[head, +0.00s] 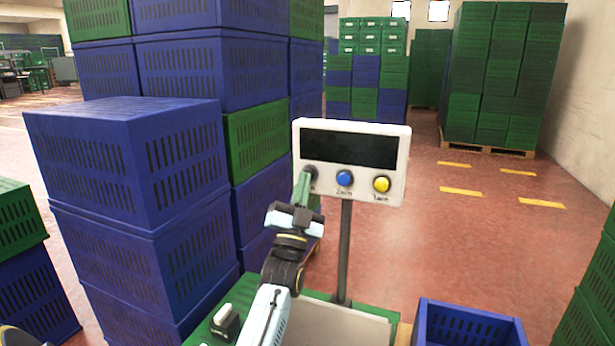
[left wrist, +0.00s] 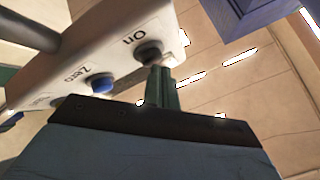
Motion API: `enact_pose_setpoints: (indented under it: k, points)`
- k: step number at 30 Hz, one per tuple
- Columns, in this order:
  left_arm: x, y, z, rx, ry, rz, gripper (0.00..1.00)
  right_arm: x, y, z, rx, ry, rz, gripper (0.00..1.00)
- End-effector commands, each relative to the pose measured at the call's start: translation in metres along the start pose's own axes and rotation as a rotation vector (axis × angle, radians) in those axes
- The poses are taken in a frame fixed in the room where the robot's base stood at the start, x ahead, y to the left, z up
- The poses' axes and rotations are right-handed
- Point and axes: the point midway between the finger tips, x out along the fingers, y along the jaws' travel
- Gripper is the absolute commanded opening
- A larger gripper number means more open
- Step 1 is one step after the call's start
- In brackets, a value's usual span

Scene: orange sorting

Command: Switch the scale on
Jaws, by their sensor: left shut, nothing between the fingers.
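The scale's display head (head: 351,160) is white with a dark, blank screen (head: 348,149) and stands on a grey post. It carries a dark button at its left, a blue button (head: 344,177) and a yellow button (head: 381,184). My left gripper (head: 304,180) is shut and empty, its green fingertips at the dark button. In the left wrist view the dark button (left wrist: 148,52), labelled On, is right at the tips of my left gripper (left wrist: 158,72); they look to be touching it. The blue button, labelled Zero, also shows there (left wrist: 101,84). My right gripper is not in view.
The scale's pale platform (head: 335,325) lies below the post. A blue crate (head: 470,325) stands to its right. Tall stacks of blue and green crates (head: 130,160) rise close on the left. Green crates (head: 585,315) stand at the right edge. The floor behind the display is clear.

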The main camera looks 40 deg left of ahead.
Motion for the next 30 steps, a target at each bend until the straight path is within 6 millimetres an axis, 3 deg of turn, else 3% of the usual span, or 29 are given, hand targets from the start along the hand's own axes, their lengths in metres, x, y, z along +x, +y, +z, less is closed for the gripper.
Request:
enact_pose_setpoints:
  k: [22,30]
  points:
    - [0.0038,0.0025,0.0026,0.0,-0.001,0.001,0.0,0.0015,0.0001,0.0009,0.0,-0.001,0.0,0.92]
    - [-0.0034,-0.0034,-0.0034,0.0,-0.002,0.002,0.0,-0.0069,0.0004,-0.0031,0.0,-0.001,0.0,0.92]
